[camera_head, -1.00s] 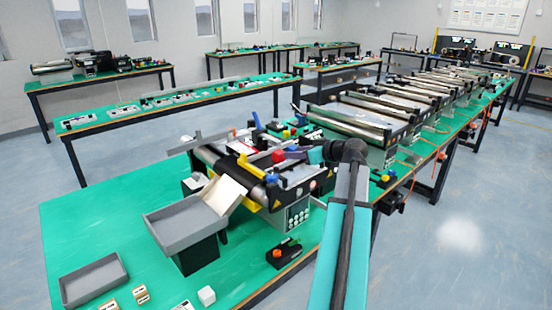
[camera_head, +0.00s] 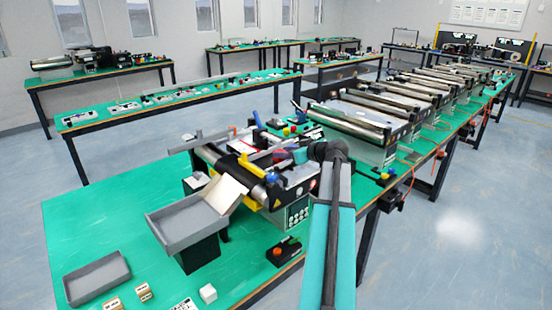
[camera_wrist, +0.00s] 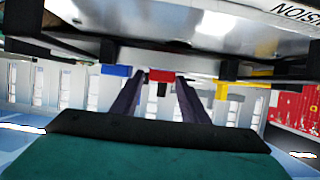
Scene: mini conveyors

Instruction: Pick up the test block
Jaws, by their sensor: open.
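A small white cube (camera_head: 208,293) lies on the green tabletop near the front edge. Two wooden blocks with dark markings (camera_head: 145,292) (camera_head: 113,304) lie left of it. I cannot tell for sure which of these is the test block. My gripper (camera_head: 281,157) is over the near conveyor, well above and behind these blocks in the head view. In the wrist view my gripper (camera_wrist: 160,78) shows two dark fingers apart, with nothing held between them. A red piece and a blue piece show beyond the fingertips. The blocks are not recognisable in the wrist view.
A grey tray on a dark stand (camera_head: 188,226) and a cream chute (camera_head: 226,194) adjoin the near conveyor (camera_head: 285,195). A flat grey tray (camera_head: 97,278) lies at the front left. A black control box (camera_head: 284,252) sits near the table edge. Green tabletop is clear at left.

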